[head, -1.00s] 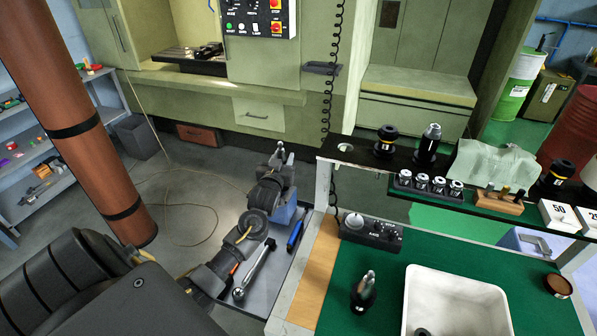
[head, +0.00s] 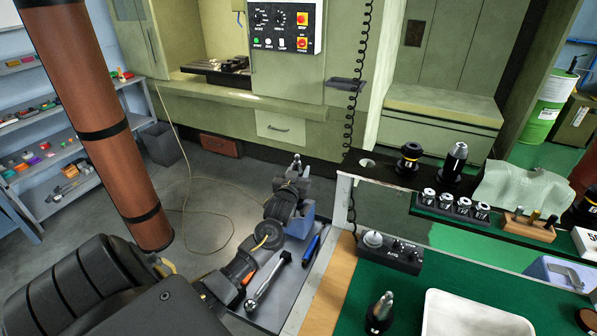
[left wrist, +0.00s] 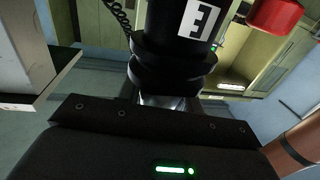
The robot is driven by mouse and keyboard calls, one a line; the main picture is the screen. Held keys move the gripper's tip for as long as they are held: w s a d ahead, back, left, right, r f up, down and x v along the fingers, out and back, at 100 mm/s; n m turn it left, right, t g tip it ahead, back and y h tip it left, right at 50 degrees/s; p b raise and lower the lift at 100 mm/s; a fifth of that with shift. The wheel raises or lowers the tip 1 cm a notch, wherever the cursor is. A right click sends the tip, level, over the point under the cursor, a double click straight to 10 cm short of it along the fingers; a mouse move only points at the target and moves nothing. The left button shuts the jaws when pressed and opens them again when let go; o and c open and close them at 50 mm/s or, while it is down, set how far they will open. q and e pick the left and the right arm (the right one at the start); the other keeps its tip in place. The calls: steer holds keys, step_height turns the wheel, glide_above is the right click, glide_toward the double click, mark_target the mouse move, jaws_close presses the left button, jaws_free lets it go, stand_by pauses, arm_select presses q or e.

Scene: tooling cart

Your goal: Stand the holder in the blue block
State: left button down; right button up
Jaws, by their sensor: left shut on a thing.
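My left gripper (head: 293,184) is shut on a holder and stands over the side tray. The holder's silver tip (head: 297,163) shows above the gripper in the head view. In the left wrist view the holder (left wrist: 172,70) is a black flanged body with a white label, with a pale metal part near the jaws. The blue block (head: 306,222) is on the side tray, right behind and below the gripper, which partly hides it. Whether holder and block touch, I cannot tell. My right gripper is not in view.
A torque wrench (head: 268,280) and a blue-handled tool (head: 312,246) lie on the dark side tray (head: 290,297). Several holders stand on the back shelf.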

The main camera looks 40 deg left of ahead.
arm_select(q)
steer(key=shift+f+b, duration=1.7)
steer(key=shift+f, duration=0.05)
steer(key=shift+f+b, duration=1.55)
steer(key=shift+f, duration=0.55)
steer(key=c, duration=0.9)
jaws_free()
steer(key=shift+f, duration=0.1)
steer(key=shift+o, duration=0.2)
steer(key=shift+s+f, duration=0.1)
steer(key=shift+f, duration=0.2)
steer(key=b+v, duration=0.2)
steer(key=v, duration=0.8)
steer(key=shift+s+d+r, duration=0.25)
steer(key=shift+s, duration=0.05)
